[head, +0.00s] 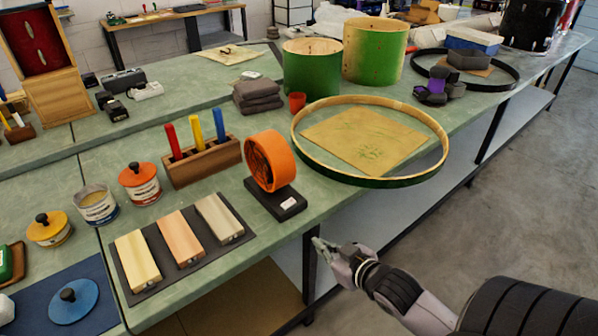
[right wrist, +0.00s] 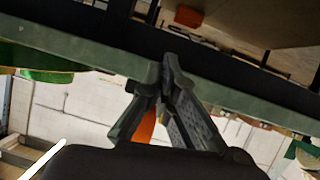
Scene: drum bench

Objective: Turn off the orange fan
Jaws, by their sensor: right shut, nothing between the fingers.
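The orange fan (head: 268,162) stands upright on a dark base with a small white label, near the front edge of the green bench. In the right wrist view, a strip of orange (right wrist: 146,126) shows behind the fingers; I cannot tell for sure that it is the fan. My right gripper (head: 318,243) is in front of the bench edge, right of and nearer than the fan, apart from it. In the right wrist view its fingers (right wrist: 167,72) are shut with nothing held. My left gripper is not in view. I cannot tell whether the fan is running.
A wooden hoop (head: 437,130) lies right of the fan. A rack of coloured handles (head: 207,162) stands left of it, with a mat of wooden blocks (head: 180,236) in front. The floor at right is clear.

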